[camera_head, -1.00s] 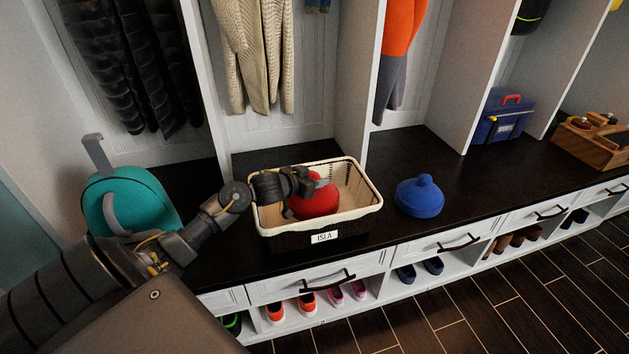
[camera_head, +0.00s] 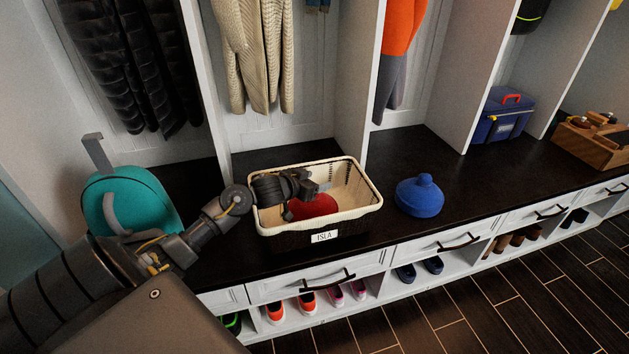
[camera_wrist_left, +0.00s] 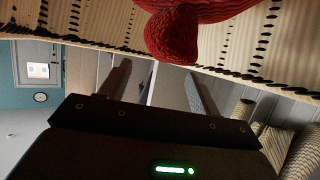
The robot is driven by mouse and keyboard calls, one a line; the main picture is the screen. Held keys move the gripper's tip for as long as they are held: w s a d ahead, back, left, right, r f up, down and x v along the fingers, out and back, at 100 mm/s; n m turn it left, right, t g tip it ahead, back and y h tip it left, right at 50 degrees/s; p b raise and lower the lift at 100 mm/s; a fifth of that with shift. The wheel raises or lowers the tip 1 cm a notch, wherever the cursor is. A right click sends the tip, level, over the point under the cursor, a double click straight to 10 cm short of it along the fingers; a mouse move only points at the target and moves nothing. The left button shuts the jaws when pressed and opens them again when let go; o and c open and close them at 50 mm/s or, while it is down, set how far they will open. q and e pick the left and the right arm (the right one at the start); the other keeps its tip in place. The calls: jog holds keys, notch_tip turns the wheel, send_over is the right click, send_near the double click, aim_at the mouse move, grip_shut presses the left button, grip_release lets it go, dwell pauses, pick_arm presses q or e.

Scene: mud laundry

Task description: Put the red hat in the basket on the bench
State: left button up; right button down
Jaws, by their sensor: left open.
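The red hat (camera_head: 314,207) lies low inside the cream-lined basket (camera_head: 362,211), which stands on the dark bench (camera_head: 468,192) with an "ISLA" label on its front. My left gripper (camera_head: 312,188) is over the basket, just above the hat, with its jaws open. In the left wrist view the hat (camera_wrist_left: 176,36) shows at the top against the basket's perforated wall (camera_wrist_left: 100,22). The open fingers of my left gripper (camera_wrist_left: 157,85) are apart with nothing between them. The hat's lower part is hidden by the basket's front wall. My right gripper is not in view.
A blue hat (camera_head: 420,196) sits on the bench right of the basket. A teal bag (camera_head: 130,200) stands to the left. A blue box (camera_head: 503,116) and a wooden caddy (camera_head: 592,141) are farther right. White dividers (camera_head: 355,80) rise behind; shoes sit below.

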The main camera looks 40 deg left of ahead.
pick_arm(q)
jog(key=shift+r, duration=0.15)
jog(key=r+p+v, duration=0.1)
jog(key=p+v, duration=0.2)
jog(key=v, duration=0.9)
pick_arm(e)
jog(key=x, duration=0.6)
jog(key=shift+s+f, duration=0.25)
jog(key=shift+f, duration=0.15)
pick_arm(q)
jog(key=shift+d, duration=0.15)
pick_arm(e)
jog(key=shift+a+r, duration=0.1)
